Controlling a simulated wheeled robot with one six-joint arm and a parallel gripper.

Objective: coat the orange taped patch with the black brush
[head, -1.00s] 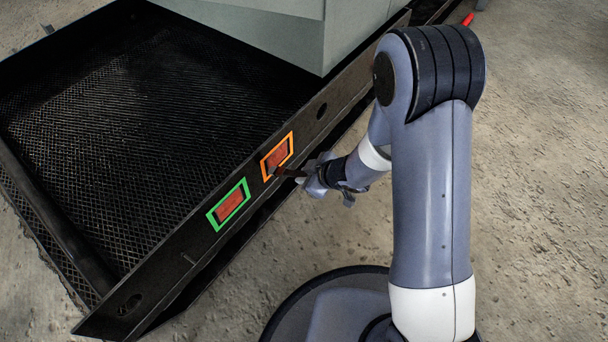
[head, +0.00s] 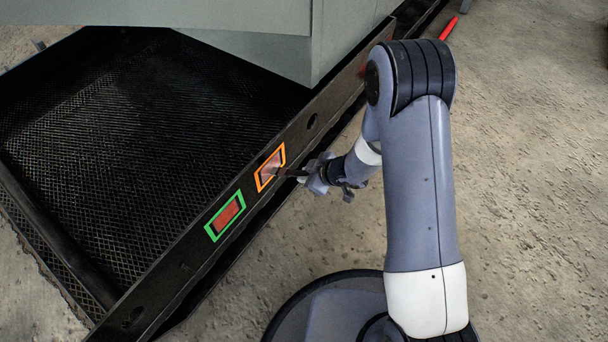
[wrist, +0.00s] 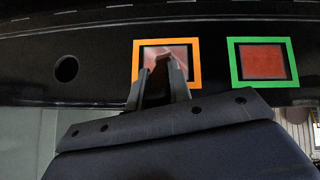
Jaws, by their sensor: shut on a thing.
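The orange taped patch (head: 271,162) is on the outer side of the black frame rail; inside its tape the surface looks pale pinkish grey. It also shows in the wrist view (wrist: 182,52), with its lower middle hidden by my gripper. My gripper (head: 304,176) is shut on the black brush (head: 287,173), which reaches to the patch's lower right part. The brush tip seems to touch the patch, but it is small and partly hidden. The green taped patch (head: 228,215) beside it is red-brown inside; it is on the right in the wrist view (wrist: 262,62).
The black frame rail (head: 185,266) edges a mesh-floored tray (head: 130,150). A grey-green cabinet (head: 250,40) stands on the frame's far end. A red object (head: 449,28) lies at the top right. Concrete floor (head: 530,200) is clear on the right.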

